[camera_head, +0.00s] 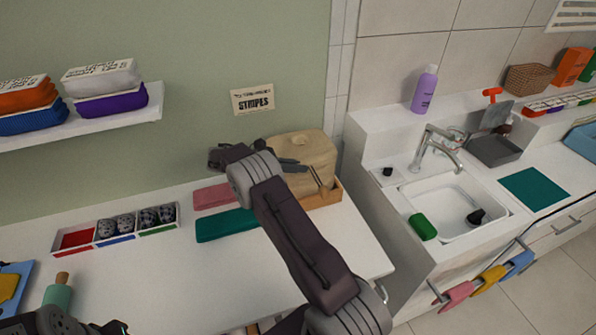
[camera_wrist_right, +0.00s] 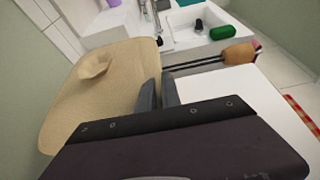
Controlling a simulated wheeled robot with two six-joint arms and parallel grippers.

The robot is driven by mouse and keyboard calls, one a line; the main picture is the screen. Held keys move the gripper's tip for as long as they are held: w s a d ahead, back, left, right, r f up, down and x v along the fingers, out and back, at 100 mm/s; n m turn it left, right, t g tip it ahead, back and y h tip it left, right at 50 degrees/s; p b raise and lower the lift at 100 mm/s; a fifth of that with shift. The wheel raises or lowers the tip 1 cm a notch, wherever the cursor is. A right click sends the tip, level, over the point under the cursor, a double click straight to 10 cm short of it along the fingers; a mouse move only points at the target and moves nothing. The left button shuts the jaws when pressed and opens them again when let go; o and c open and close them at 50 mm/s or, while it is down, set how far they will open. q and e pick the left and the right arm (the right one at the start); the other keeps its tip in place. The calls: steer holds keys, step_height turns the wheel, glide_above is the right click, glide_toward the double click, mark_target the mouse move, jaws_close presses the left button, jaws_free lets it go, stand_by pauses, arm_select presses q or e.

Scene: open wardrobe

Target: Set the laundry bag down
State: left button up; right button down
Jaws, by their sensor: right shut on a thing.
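The tan laundry bag (camera_head: 308,149) is upright at the back right end of the white counter, over a low wooden tray (camera_head: 329,197). I cannot tell whether its base rests in the tray, because my arm hides part of it. My right gripper (camera_head: 298,167) is at the bag's front side, its fingers shut on the bag. In the right wrist view the bag (camera_wrist_right: 92,95) fills the left side, against the gripper fingers (camera_wrist_right: 158,95). Part of my left arm shows at the bottom left of the head view, but its fingers do not.
Pink (camera_head: 212,196) and teal (camera_head: 226,225) folded cloths lie left of the bag. A divided box (camera_head: 68,240) with rolled socks stands farther left. A sink (camera_head: 455,205) is to the right, and a shelf (camera_head: 150,112) with folded clothes hangs at upper left.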

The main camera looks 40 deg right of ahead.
steer(key=shift+w+f, duration=0.1)
steer(key=shift+f, duration=0.9)
steer(key=c, duration=1.5)
jaws_free()
steer(key=shift+c, duration=0.2)
steer(key=v, duration=1.2)
steer(key=shift+b, duration=0.4)
